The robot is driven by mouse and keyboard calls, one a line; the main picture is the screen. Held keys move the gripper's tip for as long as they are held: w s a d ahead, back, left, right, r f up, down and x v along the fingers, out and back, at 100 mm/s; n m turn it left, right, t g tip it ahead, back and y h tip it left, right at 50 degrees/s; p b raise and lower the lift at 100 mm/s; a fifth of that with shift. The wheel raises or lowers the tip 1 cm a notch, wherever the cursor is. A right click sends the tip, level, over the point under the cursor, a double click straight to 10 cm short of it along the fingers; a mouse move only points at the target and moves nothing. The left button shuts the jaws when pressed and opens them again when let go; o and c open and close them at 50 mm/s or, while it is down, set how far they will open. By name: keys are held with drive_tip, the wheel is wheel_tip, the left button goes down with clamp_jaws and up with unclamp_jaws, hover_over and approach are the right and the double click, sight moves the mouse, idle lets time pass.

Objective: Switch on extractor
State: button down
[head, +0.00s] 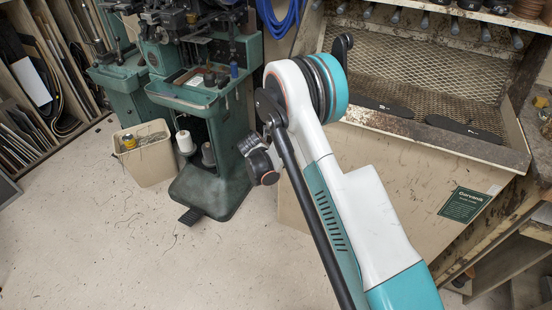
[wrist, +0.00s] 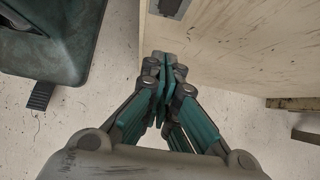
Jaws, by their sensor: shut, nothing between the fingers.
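The extractor looks to be the cream bench (head: 400,160) with a mesh back and a green label (head: 465,205), right of centre in the head view. My arm covers part of its front. In the wrist view its pale side panel (wrist: 240,50) fills the upper right. A small grey box (wrist: 170,7) is on that panel, cut off by the top edge; I cannot tell whether it carries a switch. My gripper (wrist: 167,65) is shut and empty, pointing up the picture beside the panel's left edge. The box shows beyond the fingertips. I cannot tell whether the fingers touch the panel.
A green stitching machine (head: 210,100) stands left of my arm; its base (wrist: 60,40) shows in the wrist view, with a dark pedal (wrist: 42,94). A cream bin (head: 147,155) stands beside it. Dark soles (head: 465,127) lie on the bench. The floor (head: 130,250) at front left is clear.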

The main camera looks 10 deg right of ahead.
drive_tip(key=w+d+f+b, duration=0.4)
drive_tip(key=w+d+f, duration=0.1)
drive_tip(key=w+f, duration=0.1)
drive_tip(key=shift+w+f, duration=0.3)
drive_tip(key=shift+w, duration=0.2)
drive_tip(key=shift+d, duration=0.1)
drive_tip(key=shift+w+d+f, duration=0.25)
drive_tip(key=shift+w+f, duration=0.15)
drive_tip(key=shift+f, duration=0.15)
drive_tip(key=shift+d+r, duration=0.1)
drive_tip(key=shift+r, duration=0.1)
